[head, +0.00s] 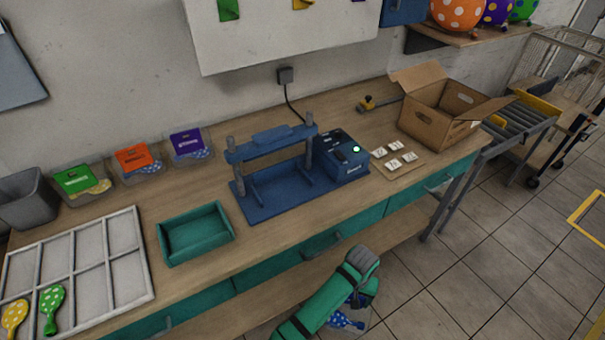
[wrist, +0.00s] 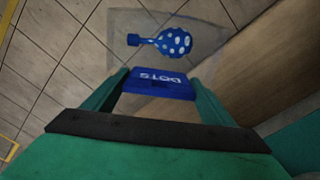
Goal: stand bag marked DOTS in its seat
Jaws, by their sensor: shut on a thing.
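My gripper (wrist: 162,92) is shut on the bag marked DOTS, gripping its blue header card (wrist: 160,83). The lettering reads upside down in the wrist view. The clear pouch (wrist: 205,40) extends beyond the fingers and holds a blue balloon with white dots (wrist: 172,42). In the head view the blue dotted balloon (head: 345,320) shows at the bottom, partly behind my green arm, in front of the bench and low over the floor. I cannot tell which place is the bag's seat.
The bench holds clear bins with green (head: 76,179), orange (head: 133,158) and purple cards (head: 187,142), a teal tray (head: 195,235), a blue press (head: 270,165), an open cardboard box (head: 440,112) and a white divided tray (head: 80,262). A roller conveyor (head: 520,120) stands right.

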